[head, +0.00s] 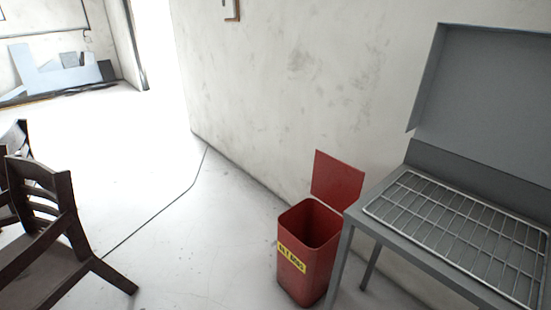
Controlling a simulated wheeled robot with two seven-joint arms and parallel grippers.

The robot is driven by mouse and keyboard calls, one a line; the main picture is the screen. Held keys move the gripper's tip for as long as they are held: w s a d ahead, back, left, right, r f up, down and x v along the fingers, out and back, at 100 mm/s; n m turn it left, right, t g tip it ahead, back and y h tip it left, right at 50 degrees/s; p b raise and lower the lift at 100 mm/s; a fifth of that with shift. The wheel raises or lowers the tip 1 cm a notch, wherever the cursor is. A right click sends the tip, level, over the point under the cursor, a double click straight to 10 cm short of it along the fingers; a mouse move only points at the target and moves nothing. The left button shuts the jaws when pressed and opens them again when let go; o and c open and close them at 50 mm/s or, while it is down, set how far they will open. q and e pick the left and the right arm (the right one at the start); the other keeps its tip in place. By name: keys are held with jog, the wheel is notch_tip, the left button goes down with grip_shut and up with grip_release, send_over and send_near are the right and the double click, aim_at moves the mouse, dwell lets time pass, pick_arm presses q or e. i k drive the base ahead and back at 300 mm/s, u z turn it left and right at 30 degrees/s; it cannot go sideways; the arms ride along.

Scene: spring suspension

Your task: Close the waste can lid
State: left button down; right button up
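A red waste can (306,262) with a yellow label stands on the floor near the wall, right of the picture's middle. Its red lid (338,178) is open and stands up at the back of the can, tilted to the right. The can's opening faces up and its inside looks dark red. The can's right side is close to the grey table's leg and partly covered by it. Neither of my grippers shows in the head view.
A grey metal table (403,256) with a wire rack (460,228) and a raised grey lid (485,100) stands at the right. Dark wooden chairs (52,215) stand at the left. The pale floor (190,255) between chairs and can is clear.

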aim_at(339, 184)
jog(key=u, duration=0.9)
jog(key=i, duration=3.45)
jog(key=z, duration=3.8)
